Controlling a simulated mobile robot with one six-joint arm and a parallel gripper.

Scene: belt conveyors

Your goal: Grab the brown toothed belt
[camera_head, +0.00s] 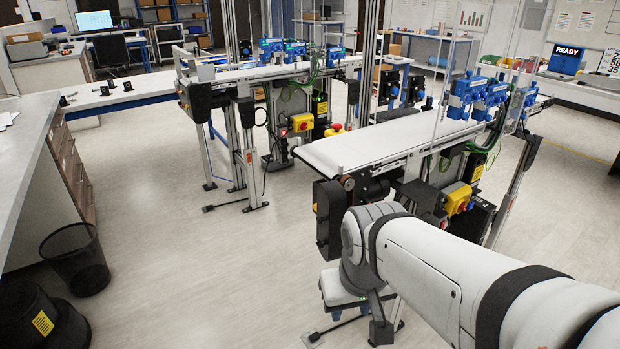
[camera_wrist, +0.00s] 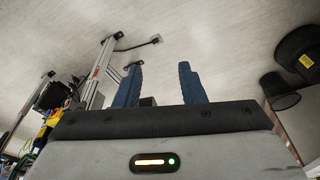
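I cannot make out a brown toothed belt in either view. In the wrist view my gripper (camera_wrist: 160,84) has its two blue fingers apart, with floor showing between the tips and nothing held. A small dark block shows low behind the fingers. In the head view my white arm reaches in from the lower right. Its wrist end is in front of and below the near end of the right conveyor (camera_head: 345,151). A black housing (camera_head: 328,222) with a small brownish round part (camera_head: 348,183) sits at that end, partly hidden by my arm.
A second conveyor (camera_head: 262,72) stands behind. Its metal legs (camera_head: 243,165) reach the floor. A mesh bin (camera_head: 76,262) and a black container (camera_head: 42,318) with a yellow label stand at left beside a drawer counter (camera_head: 72,165). The floor between them is clear.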

